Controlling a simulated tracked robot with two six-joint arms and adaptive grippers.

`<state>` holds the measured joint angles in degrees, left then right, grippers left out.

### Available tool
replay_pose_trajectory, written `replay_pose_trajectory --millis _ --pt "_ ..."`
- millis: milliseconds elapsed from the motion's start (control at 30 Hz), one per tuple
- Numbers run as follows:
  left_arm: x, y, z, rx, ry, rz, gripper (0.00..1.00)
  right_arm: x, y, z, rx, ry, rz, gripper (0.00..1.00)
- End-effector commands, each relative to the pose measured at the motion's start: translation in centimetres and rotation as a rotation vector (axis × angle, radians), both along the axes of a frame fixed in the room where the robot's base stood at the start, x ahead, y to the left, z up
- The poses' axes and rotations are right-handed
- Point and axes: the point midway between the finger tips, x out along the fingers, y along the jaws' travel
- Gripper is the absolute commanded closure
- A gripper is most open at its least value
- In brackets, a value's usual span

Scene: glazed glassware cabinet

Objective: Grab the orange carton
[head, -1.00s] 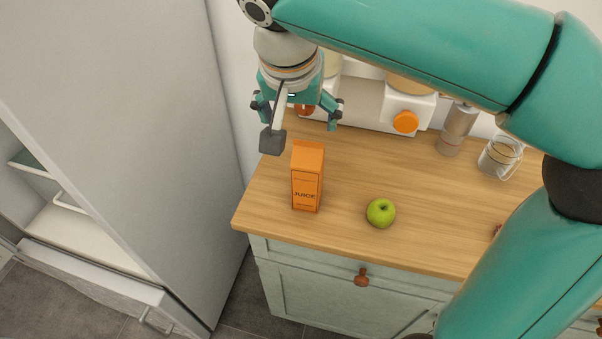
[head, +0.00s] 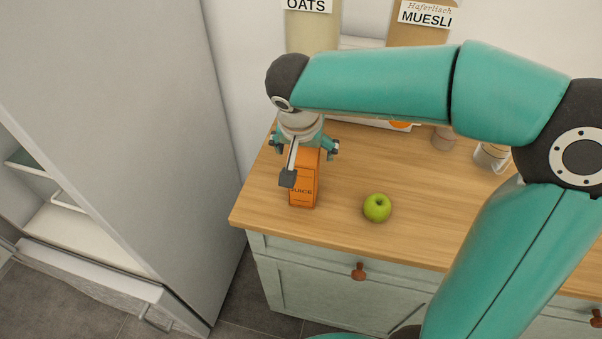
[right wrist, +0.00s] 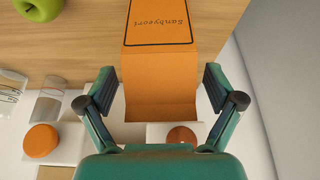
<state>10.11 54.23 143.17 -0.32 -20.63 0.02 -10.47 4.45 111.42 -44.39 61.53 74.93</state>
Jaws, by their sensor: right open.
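The orange juice carton (head: 304,190) stands upright on the wooden counter near its left end. My right gripper (head: 305,150) is at the carton's top, coming from behind and above, and covers part of it in the head view. In the right wrist view the carton (right wrist: 160,70) lies between the two spread fingers of the right gripper (right wrist: 160,95). Gaps show on both sides of the carton, so the fingers appear apart from it. My left gripper is not in view.
A green apple (head: 377,208) sits on the counter (head: 330,230) to the right of the carton. Oats (head: 312,30) and muesli (head: 420,25) packages, a grey cylinder (head: 444,138) and a glass jar (head: 492,156) stand behind. A tall grey fridge (head: 180,120) stands left of the counter.

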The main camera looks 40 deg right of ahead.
Motion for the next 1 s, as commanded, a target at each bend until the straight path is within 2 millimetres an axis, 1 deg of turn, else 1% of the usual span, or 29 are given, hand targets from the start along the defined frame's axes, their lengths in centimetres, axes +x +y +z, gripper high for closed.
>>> replay_pose_trajectory --millis 100,333,567,600,667,700,767,800,867,900,1000 --pt "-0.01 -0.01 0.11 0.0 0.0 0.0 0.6 0.23 -0.28 -0.87 -0.001 0.001 0.0 0.08" --pt "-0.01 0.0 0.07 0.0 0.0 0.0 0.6 0.27 -0.29 -0.98 0.001 -0.001 0.0 0.08" --pt "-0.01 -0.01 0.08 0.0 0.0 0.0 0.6 0.26 -0.3 -0.95 0.0 -0.002 -0.001 0.47" --pt "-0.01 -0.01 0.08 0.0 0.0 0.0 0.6 0.26 -0.3 -0.95 0.001 -0.001 -0.001 0.53" --pt "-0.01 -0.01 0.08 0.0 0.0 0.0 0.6 0.26 -0.3 -0.94 0.0 -0.002 -0.001 0.63" --pt "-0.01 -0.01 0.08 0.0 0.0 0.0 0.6 0.26 -0.3 -0.94 0.0 -0.002 -0.001 0.7" --pt "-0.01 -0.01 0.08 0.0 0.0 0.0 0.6 0.26 -0.3 -0.93 0.0 -0.002 -0.001 0.8" --pt "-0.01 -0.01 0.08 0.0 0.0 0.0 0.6 0.26 -0.3 -0.93 0.0 -0.002 -0.001 0.87" --pt "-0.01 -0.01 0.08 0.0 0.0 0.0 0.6 0.26 -0.3 -0.93 0.0 -0.002 -0.001 0.97" --pt "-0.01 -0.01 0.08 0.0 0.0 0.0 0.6 0.27 -0.29 -0.93 0.0 -0.002 -0.001 1.0" --pt "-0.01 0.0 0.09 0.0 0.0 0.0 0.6 0.31 -0.31 -0.83 0.0 -0.004 0.0 1.0"
